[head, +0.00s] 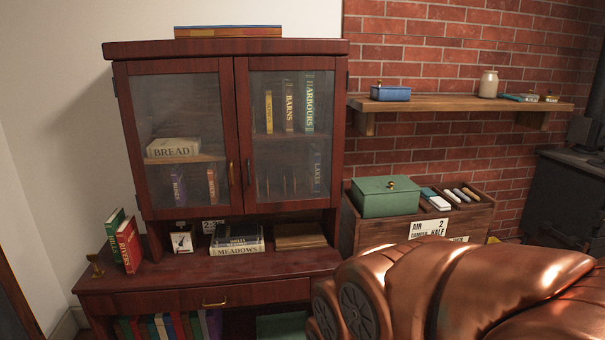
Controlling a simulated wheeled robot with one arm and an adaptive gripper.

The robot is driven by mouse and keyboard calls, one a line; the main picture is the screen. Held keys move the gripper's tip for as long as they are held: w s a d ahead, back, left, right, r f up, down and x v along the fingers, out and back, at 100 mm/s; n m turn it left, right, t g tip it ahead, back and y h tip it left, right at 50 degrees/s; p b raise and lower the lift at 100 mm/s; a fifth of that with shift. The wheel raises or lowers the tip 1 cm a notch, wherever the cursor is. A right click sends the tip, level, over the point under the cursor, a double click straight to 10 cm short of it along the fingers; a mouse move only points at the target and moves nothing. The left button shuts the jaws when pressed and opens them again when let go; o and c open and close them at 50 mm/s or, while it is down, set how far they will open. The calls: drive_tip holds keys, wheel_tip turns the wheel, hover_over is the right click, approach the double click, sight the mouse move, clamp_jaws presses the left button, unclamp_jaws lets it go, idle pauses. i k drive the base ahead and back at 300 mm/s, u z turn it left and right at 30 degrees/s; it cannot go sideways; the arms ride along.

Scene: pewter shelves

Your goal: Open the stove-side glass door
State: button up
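The dark red wooden cabinet (228,47) has two glass doors, and both look shut. The stove-side glass door (292,206) is the right one, nearer the dark stove (575,195) at the right edge. Its small brass handle (248,172) is on its left frame, close to the handle (231,173) of the left glass door (190,211). Several upright books show behind the right door's glass. My copper arm fills the lower right of the head view, below and right of the cabinet. My gripper's fingers are not in view.
A wall shelf (455,103) with a blue box and jars juts out right of the cabinet. Books and a small clock (182,241) stand on the cabinet's lower ledge, under the doors.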

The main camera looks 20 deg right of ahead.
sight(243, 66)
drive_tip(key=k, duration=0.25)
drive_tip(key=u, duration=0.65)
drive_tip(key=i, duration=1.15)
drive_tip(key=u, duration=0.1)
